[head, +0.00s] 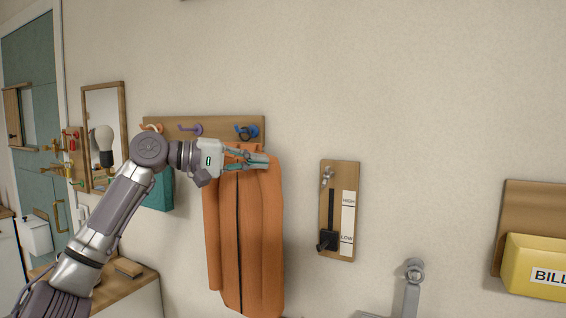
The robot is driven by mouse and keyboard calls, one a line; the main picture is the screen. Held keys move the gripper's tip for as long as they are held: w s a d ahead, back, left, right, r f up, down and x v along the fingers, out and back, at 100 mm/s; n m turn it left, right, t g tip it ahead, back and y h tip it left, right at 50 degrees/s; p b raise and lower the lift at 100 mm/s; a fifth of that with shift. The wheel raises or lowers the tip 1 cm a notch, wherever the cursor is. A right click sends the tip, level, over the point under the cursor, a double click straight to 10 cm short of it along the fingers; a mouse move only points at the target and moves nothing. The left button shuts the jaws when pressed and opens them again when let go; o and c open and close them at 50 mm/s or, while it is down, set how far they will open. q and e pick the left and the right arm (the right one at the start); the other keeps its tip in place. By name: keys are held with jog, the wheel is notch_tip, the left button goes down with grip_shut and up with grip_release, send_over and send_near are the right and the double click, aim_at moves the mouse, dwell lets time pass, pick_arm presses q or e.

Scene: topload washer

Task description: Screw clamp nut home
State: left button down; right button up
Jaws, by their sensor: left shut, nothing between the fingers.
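No part in the head view can be told for certain as the clamp nut. A small silvery metal fitting (327,177) sits at the top of a wooden wall board (340,215) with a slider; it is too small to read clearly. A grey upright post with a round knob-like head (413,270) stands at the lower right, its lower part cut off. My left gripper (267,160) is shut and empty, in front of the top of an orange coat and left of the slider board. My right gripper is out of view.
The orange coat (250,235) hangs below a wooden hook rail (220,128). The slider's black handle (328,240) is near LOW. A yellow bill box (538,268) is at far right. A mirror (104,110) hangs at left. The wall between is clear.

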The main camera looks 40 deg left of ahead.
aim_at(326, 177)
pick_arm(q)
jog(key=shift+w+d+r+p, duration=0.25)
jog(key=shift+w+d+p, duration=0.8)
jog(key=shift+w, duration=0.1)
jog(key=w+d+f+p, duration=0.2)
jog(key=w+d+p, duration=0.1)
jog(key=w+d, duration=0.2)
jog(key=shift+w+d+f, duration=0.15)
jog(key=shift+w+d, duration=0.2)
jog(key=shift+d, duration=0.2)
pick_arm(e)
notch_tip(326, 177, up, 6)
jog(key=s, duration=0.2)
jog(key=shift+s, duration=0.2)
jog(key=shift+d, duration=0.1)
